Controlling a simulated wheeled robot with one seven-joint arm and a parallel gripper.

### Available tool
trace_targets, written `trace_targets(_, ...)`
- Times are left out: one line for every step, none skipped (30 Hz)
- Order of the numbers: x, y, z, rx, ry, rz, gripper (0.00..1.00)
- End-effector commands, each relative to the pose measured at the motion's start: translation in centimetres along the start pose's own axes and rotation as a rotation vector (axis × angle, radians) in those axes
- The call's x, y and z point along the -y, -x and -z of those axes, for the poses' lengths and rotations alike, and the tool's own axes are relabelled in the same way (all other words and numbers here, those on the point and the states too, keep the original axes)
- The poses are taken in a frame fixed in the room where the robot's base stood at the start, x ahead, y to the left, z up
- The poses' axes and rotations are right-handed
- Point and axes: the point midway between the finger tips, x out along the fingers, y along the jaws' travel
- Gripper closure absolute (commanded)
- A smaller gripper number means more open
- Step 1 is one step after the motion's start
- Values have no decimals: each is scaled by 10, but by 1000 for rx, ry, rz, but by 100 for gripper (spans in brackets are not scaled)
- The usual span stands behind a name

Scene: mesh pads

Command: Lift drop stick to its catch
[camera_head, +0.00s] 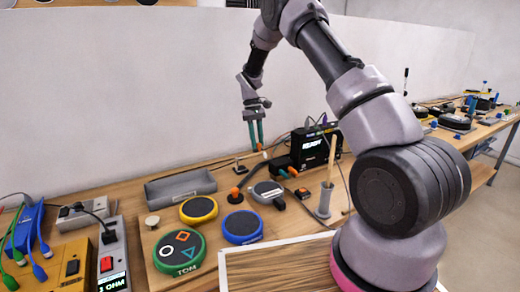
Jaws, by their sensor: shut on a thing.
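A pale wooden stick (332,160), which looks like the drop stick, stands nearly upright with its lower end at a grey holder (324,200) on the bench. No separate catch can be made out. My gripper (257,148) points down to the left of the stick, clearly apart from it, above the back of the bench. Its two green fingers are close together. A small pale piece (265,155) shows at the fingertips; what it belongs to is too small to tell.
A black box with a lit display (308,148) stands between my gripper and the stick. A grey tray (180,187) lies at left. Green (180,252), yellow (198,209) and blue (243,227) round pads lie in front. Cables and small orange-tipped parts lie around. A white wall rises behind.

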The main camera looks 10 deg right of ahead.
Motion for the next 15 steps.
trace_targets(-2,4,5,-10,4,-6,100)
trace_targets(-2,5,5,-9,3,-5,100)
trace_targets(-2,7,6,-9,3,-5,100)
trace_targets(-3,8,7,-9,3,-5,100)
trace_targets(-3,8,8,-9,4,-6,100)
trace_targets(-3,9,8,-10,4,-6,100)
trace_targets(-3,10,9,-10,4,-7,100)
trace_targets(-4,10,9,-9,4,-7,100)
trace_targets(-4,10,9,-9,4,-7,100)
trace_targets(-4,11,9,-9,4,-7,100)
trace_targets(-4,11,9,-9,4,-7,100)
trace_targets(-4,11,9,-9,4,-7,100)
trace_targets(-4,11,9,-9,4,-7,100)
trace_targets(-4,11,9,-9,4,-7,100)
trace_targets(-4,10,9,-9,4,-7,100)
